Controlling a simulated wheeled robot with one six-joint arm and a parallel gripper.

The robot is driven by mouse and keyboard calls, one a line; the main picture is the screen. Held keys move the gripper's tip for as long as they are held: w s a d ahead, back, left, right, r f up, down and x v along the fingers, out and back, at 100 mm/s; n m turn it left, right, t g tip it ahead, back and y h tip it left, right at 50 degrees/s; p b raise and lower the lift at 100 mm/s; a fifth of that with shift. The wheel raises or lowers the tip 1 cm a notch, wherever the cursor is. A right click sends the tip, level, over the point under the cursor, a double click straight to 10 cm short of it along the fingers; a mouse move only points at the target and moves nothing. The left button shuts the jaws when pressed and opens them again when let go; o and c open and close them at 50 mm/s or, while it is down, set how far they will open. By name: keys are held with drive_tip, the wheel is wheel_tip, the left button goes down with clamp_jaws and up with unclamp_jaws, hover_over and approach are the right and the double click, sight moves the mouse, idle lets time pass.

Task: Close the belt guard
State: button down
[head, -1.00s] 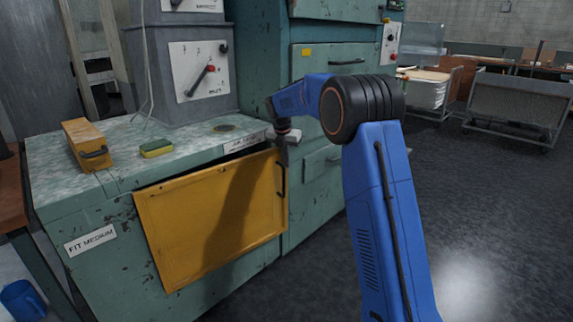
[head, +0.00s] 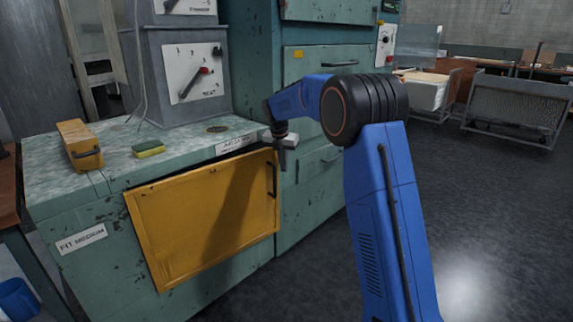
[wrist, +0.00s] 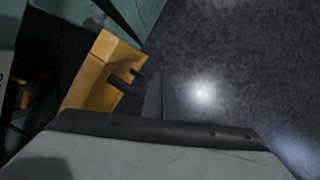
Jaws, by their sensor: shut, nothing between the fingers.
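The belt guard (head: 195,225) is a yellow panel with a dark handle (head: 271,180) at its right edge, on the front of the green machine bench. Its top edge stands a little off the bench front, and a dark gap shows above it. My gripper (head: 283,160) is shut and empty, pointing down just right of the guard's upper right corner and handle. In the wrist view the shut fingers (wrist: 160,97) are close to the handle (wrist: 128,82) and the yellow guard edge (wrist: 98,72). I cannot tell whether they touch.
A yellow box with a handle (head: 80,145) and a sponge (head: 148,149) lie on the bench top (head: 110,165). A green cabinet (head: 325,65) stands right behind my gripper. Open dark floor (head: 490,220) lies to the right, with carts (head: 515,105) further back.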

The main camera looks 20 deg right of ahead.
wheel_tip(320, 180, up, 9)
drive_tip(key=s+d, duration=0.1)
drive_tip(key=s, duration=0.1)
drive_tip(key=m+t+y, duration=0.6)
drive_tip(key=m+t, duration=0.2)
drive_tip(key=t, duration=0.7)
approach(275, 173)
drive_tip(key=x, duration=0.6)
drive_tip(key=shift+w, duration=0.25)
drive_tip(key=shift+f, duration=0.1)
idle(0.4)
